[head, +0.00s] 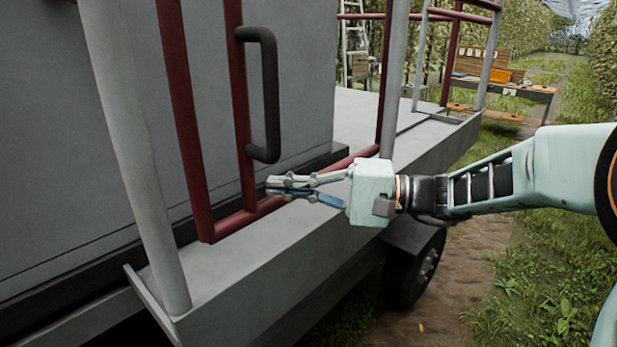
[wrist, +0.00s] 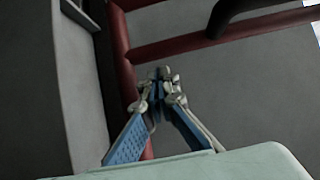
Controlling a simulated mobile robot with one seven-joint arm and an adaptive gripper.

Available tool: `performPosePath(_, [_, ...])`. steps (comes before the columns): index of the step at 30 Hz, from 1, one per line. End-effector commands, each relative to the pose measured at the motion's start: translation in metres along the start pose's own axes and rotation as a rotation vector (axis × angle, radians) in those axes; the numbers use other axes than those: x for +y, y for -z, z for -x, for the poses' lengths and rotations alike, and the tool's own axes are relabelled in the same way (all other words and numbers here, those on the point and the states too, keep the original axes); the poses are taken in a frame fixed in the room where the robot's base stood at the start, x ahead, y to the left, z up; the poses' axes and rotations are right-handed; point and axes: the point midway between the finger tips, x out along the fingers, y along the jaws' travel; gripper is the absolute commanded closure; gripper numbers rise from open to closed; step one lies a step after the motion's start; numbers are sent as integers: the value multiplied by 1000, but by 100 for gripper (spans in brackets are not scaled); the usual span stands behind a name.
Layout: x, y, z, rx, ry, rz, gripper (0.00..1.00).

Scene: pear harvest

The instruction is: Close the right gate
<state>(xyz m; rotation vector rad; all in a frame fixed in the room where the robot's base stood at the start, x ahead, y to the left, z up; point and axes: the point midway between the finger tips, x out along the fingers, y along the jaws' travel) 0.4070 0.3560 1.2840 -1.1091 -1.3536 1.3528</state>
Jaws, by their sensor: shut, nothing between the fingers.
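The gate is a red tubular frame (head: 183,120) with a black looped handle (head: 270,95) on an inner upright. It stands between a grey post (head: 135,150) at left and another grey post (head: 396,75) at right. Its free side is near the left post; I cannot tell whether it is latched. My gripper (head: 272,186) is shut and empty, below the handle and in front of the lower rail. In the wrist view, the fingertips (wrist: 163,76) are close to red bars (wrist: 123,72), with the handle (wrist: 235,10) at the top; contact is unclear.
The grey platform edge (head: 300,235) runs beneath the gate, with a wheel (head: 412,270) under it. A large grey box wall (head: 60,120) stands behind the gate. A wooden bench (head: 510,88) with an orange item is farther back. Grass and a dirt path lie at right.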

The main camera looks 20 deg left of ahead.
Motion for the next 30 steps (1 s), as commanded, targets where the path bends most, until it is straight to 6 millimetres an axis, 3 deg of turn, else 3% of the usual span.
performPosePath(17, [1,-11,-10,0,-1,1,100])
performPosePath(25, [2,-43,-31,-7,0,1,100])
performPosePath(30, [2,-52,-37,-8,-1,0,100])
